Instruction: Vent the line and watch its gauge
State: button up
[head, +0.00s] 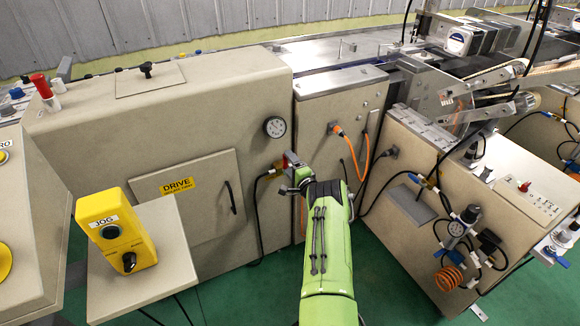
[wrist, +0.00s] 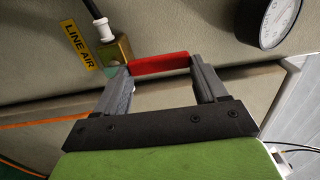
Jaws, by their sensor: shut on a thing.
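The line air valve has a brass body (wrist: 119,50) with a white fitting and black hose, and a red lever (wrist: 160,64). My gripper (wrist: 158,70) is shut on the red lever, with one grey finger at each end of it. The round gauge (head: 275,127) is above and slightly left of the valve. It also shows in the wrist view (wrist: 281,20), partly cut off; its reading is too small to tell.
A yellow "LINE AIR" label (wrist: 79,47) is left of the valve. Orange cable (head: 364,150) and black hoses hang to the right of my arm. A yellow jog box (head: 115,230) stands on a beige pedestal at left. Green floor is open at front right.

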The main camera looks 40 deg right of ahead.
jog(key=shift+f, duration=0.1)
jog(key=o, duration=1.5)
jog(key=p+v, duration=1.2)
jog(key=v, duration=0.3)
jog(key=shift+s+a, duration=0.2)
jog(key=shift+s, duration=0.15)
